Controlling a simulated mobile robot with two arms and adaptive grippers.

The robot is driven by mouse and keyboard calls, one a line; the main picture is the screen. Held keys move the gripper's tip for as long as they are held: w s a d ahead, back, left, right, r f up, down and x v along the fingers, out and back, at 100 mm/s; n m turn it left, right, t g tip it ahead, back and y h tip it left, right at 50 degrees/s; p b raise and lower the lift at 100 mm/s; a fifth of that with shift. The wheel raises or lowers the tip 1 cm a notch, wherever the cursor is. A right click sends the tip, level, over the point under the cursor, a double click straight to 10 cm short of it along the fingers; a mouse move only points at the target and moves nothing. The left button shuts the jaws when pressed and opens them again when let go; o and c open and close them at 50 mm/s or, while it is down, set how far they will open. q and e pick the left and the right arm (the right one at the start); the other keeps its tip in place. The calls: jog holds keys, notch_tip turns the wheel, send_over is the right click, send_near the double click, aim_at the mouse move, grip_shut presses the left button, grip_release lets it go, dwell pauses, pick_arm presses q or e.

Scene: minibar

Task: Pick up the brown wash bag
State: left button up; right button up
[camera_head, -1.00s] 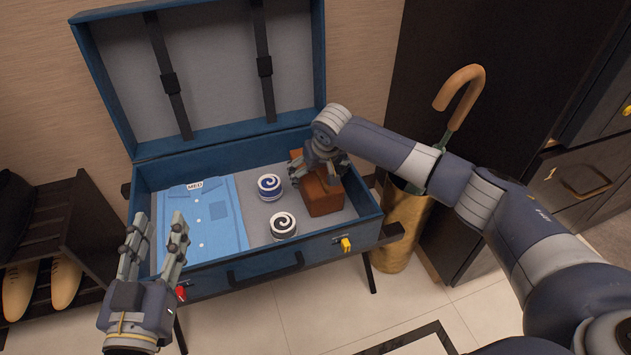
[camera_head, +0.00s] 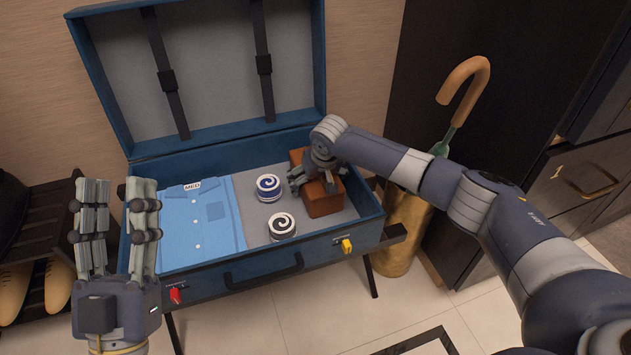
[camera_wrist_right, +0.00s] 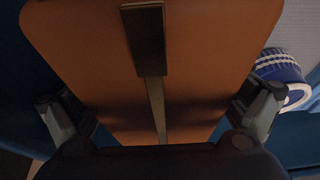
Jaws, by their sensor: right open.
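The brown wash bag (camera_head: 322,203) sits in the right end of the open blue suitcase (camera_head: 207,278). My right gripper (camera_head: 317,182) is above it, pointing down. In the right wrist view the bag (camera_wrist_right: 90,45) fills most of the picture, with a dark strap and zip line along its middle. The fingers of my right gripper (camera_wrist_right: 158,108) are open, one on each side of the bag. I cannot tell whether they touch it. My left gripper (camera_head: 118,195) is open and empty, fingers up, in front of the suitcase's left end.
A blue folded shirt (camera_head: 200,225) lies left in the suitcase. A blue-and-white swirl roll (camera_head: 268,188) and a black-and-white one (camera_head: 282,226) lie between shirt and bag. An umbrella (camera_head: 462,95) stands in a gold holder (camera_head: 402,235) to the right.

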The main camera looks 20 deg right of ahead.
jog(key=shift+c, duration=0.5)
jog(key=c, duration=0.9)
jog(key=shift+c, duration=0.8)
jog(key=shift+r, duration=0.1)
